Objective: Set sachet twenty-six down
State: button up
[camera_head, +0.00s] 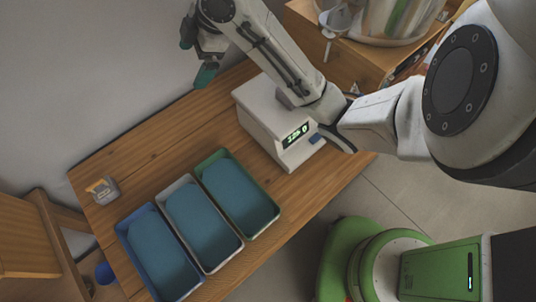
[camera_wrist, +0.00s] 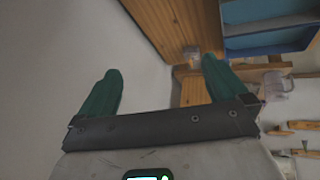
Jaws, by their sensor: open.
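My gripper (camera_head: 197,55) is at the top of the head view, past the table's back edge near the grey wall. Its two green fingers are spread apart, and in the wrist view (camera_wrist: 160,85) I see nothing between them. I cannot make out any sachet numbered twenty-six in either view. Three trays stand side by side on the wooden table (camera_head: 140,160): a blue-rimmed one (camera_head: 124,235), a white-rimmed one (camera_head: 164,209) and a green-rimmed one (camera_head: 270,219). Their insides look plain blue. The blue-rimmed tray also shows in the wrist view (camera_wrist: 270,50).
A white box with a lit display (camera_head: 295,136) stands on the table behind the trays, beneath my arm. A small grey and yellow item (camera_head: 103,190) sits at the left end. A clear container (camera_head: 385,38) and a scoop (camera_head: 335,20) are on a wooden unit at the top.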

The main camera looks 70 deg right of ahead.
jog(key=w+a+f+m+y, duration=0.1)
jog(key=w+a+f+m, duration=0.2)
jog(key=a, duration=0.6)
jog(key=s+a+f+m, duration=0.3)
jog(key=s+a+f, duration=0.25)
jog(key=f, duration=0.35)
jog(key=s+d+f+m+g+h, duration=0.1)
jog(key=s+f+g, duration=0.1)
jog(key=s+f, duration=0.3)
jog(key=s+d+f+m+g+h, duration=0.1)
jog(key=s+f, duration=0.4)
jog(key=s, duration=0.7)
jog(key=shift+s+f+m+g+h, duration=0.3)
jog(key=shift+s+m+g+h, duration=0.1)
jog(key=shift+m+g, duration=0.45)
